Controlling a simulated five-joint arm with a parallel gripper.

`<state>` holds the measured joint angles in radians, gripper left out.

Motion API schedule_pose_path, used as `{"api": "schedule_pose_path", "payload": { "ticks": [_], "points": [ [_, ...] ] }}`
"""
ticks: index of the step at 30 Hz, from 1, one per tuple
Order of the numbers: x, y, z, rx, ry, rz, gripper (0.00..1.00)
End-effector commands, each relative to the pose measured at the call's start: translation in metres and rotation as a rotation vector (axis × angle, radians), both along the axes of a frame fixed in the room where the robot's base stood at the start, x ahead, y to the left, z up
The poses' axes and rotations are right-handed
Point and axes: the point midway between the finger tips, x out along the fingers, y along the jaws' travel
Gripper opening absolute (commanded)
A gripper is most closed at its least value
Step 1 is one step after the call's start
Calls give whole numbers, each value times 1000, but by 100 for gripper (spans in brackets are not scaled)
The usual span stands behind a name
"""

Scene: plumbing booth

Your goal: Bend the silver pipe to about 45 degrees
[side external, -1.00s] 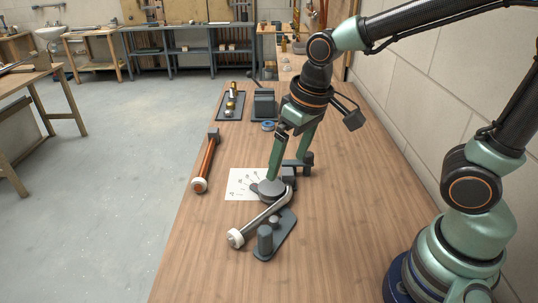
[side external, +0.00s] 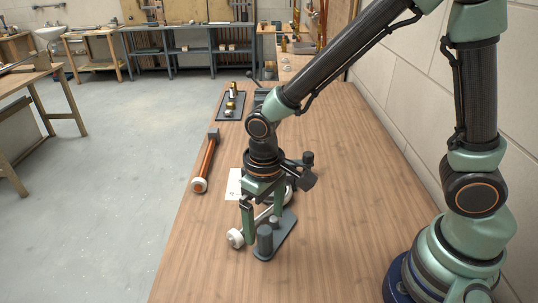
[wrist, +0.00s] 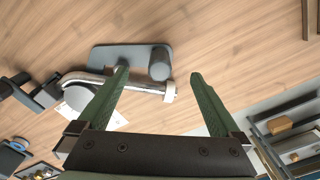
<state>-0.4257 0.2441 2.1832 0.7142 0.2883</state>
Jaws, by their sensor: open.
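The silver pipe (side external: 263,214) lies low across the bender, and its white-capped end (side external: 236,238) points to the front left. In the wrist view the pipe (wrist: 145,87) curves at its far end beside the round grey former (wrist: 82,96). The bend angle cannot be read. The bender's grey base plate (side external: 285,234) carries an upright post (side external: 265,240), which also shows in the wrist view (wrist: 160,66). My gripper (side external: 263,230) is open, pointing down near the pipe's capped end. In the wrist view its fingers (wrist: 158,74) lie either side of the cap; contact cannot be told.
An orange-brown tube (side external: 205,165) with a white end lies to the left on the wooden bench (side external: 345,240). A white sheet (side external: 233,184) is partly hidden behind my gripper. A dark tray of fittings (side external: 231,107) stands farther back. The bench's right front is clear.

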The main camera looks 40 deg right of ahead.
Motion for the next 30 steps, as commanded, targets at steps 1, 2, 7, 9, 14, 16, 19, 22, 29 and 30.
{"api": "schedule_pose_path", "payload": {
  "ticks": [1,2,7,9,14,16,19,22,29,30],
  "points": [
    [-1,-1,-6,-2,5,0,100],
    [-1,-1,-8,-2,4,0,100],
    [-1,-1,-23,-2,4,0,100],
    [-1,0,-29,-1,3,0,100],
    [0,0,-39,-1,2,0,100],
    [-1,0,-43,-1,2,0,100],
    [0,0,-45,0,0,0,100],
    [0,0,-46,0,0,0,100],
    [0,0,-47,0,0,0,100],
    [0,0,-47,0,0,0,88]
  ]
}}
